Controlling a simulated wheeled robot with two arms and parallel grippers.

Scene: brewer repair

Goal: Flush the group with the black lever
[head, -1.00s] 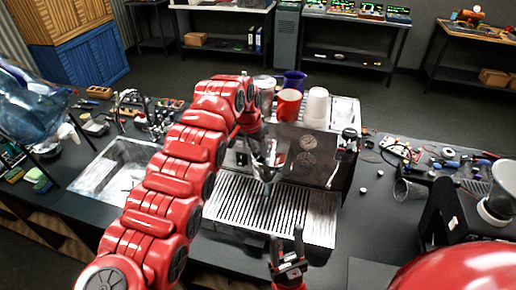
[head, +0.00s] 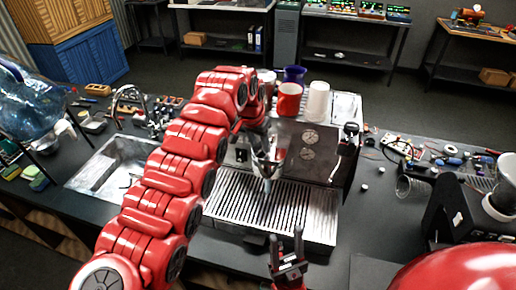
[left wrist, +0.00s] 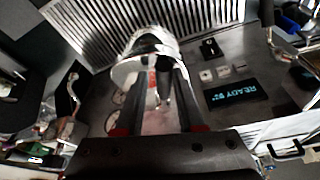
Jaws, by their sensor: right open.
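The espresso machine (head: 307,150) stands at the middle of the counter, its slatted drip tray (head: 240,205) in front. My left gripper (head: 268,172) points down at the machine's front, above the tray. In the left wrist view its dark fingers (left wrist: 155,82) stand apart, beside a round metal part (left wrist: 150,45) like the group. A short black piece (left wrist: 165,72), perhaps the lever, shows between the fingers; I cannot tell whether they grip it. A lit display (left wrist: 232,95) reads READY. My right gripper (head: 288,254) is open and empty, in front of the tray.
A red cup (head: 289,98), white stacked cups (head: 317,102) and a blue cup (head: 294,76) stand on the machine. A sink (head: 108,165) lies left. A grinder (head: 465,210) stands right. Loose parts lie at the back right.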

